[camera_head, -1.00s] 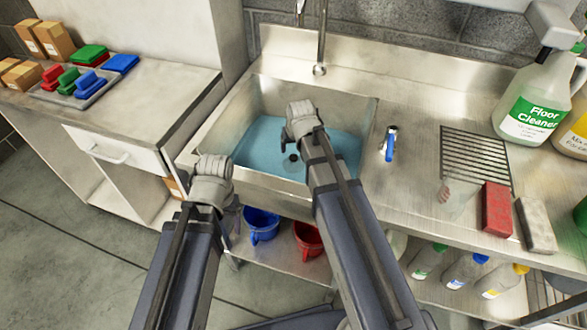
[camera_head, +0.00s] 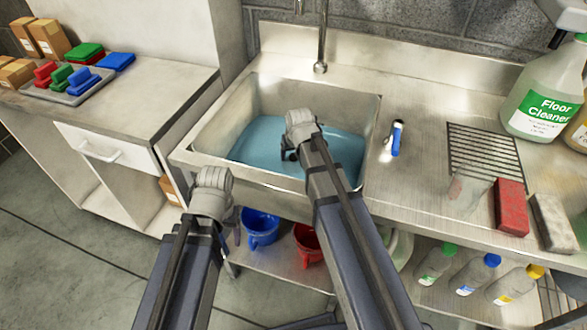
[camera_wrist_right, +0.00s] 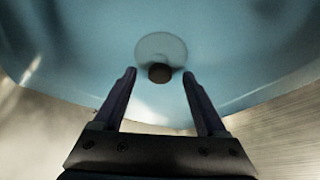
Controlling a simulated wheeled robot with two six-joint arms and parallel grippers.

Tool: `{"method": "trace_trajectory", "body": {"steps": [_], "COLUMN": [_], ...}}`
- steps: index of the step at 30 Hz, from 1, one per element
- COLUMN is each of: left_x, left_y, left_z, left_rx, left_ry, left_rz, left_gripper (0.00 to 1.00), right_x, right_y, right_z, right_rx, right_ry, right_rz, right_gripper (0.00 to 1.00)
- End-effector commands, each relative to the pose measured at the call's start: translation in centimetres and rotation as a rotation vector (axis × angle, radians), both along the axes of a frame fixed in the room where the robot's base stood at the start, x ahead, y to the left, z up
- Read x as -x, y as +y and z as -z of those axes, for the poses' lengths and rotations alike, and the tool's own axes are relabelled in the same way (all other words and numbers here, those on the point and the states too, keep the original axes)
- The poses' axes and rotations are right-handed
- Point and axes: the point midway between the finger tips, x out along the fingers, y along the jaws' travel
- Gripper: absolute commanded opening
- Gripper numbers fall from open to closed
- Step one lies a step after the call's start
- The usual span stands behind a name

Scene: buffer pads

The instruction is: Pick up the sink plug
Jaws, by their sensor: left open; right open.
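The sink plug (camera_wrist_right: 160,73) shows in the right wrist view as a small dark round shape in front of a paler disc, in the blue water of the sink (camera_head: 210,128). My right gripper (camera_wrist_right: 158,76) is open, with its two fingers on either side of the dark shape in that view. Whether they touch it or are still above it, I cannot tell. In the head view my right gripper (camera_head: 288,154) points down into the basin and hides the plug. My left gripper (camera_head: 232,222) is outside the basin, near its front left corner, and its fingers are mostly hidden.
The faucet (camera_head: 321,45) rises behind the basin. A blue-handled tool (camera_head: 397,138), a drain rack (camera_head: 485,152), a red block (camera_head: 511,206) and a floor cleaner bottle (camera_head: 543,95) stand to the right. Blue (camera_head: 260,228) and red (camera_head: 308,243) buckets sit below.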

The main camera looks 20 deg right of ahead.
Motion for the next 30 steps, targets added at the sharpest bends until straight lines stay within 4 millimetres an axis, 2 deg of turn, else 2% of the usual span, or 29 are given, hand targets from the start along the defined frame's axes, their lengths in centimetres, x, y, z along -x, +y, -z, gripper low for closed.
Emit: {"method": "trace_trajectory", "body": {"steps": [1,3,11,30], "left_x": [0.0,0.0,0.0,0.0], "left_y": [0.0,0.0,0.0,0.0], "left_z": [1.19,1.53,1.36,1.37], "left_rx": [0.0,0.0,0.0,0.0], "left_ry": [0.0,0.0,0.0,0.0], "left_rz": [0.0,0.0,0.0,0.0], "left_gripper": [0.73,0.73,0.73,0.73], "right_x": [-0.41,-0.59,-0.61,-0.61], "right_y": [-0.03,-0.06,-0.06,-0.05], "right_z": [1.18,1.54,1.36,1.37], "right_rx": [0.0,0.0,0.0,0.0], "right_ry": [0.0,0.0,0.0,0.0], "right_rz": [0.0,0.0,0.0,0.0], "right_gripper": [0.74,0.74,0.74,0.02]}}
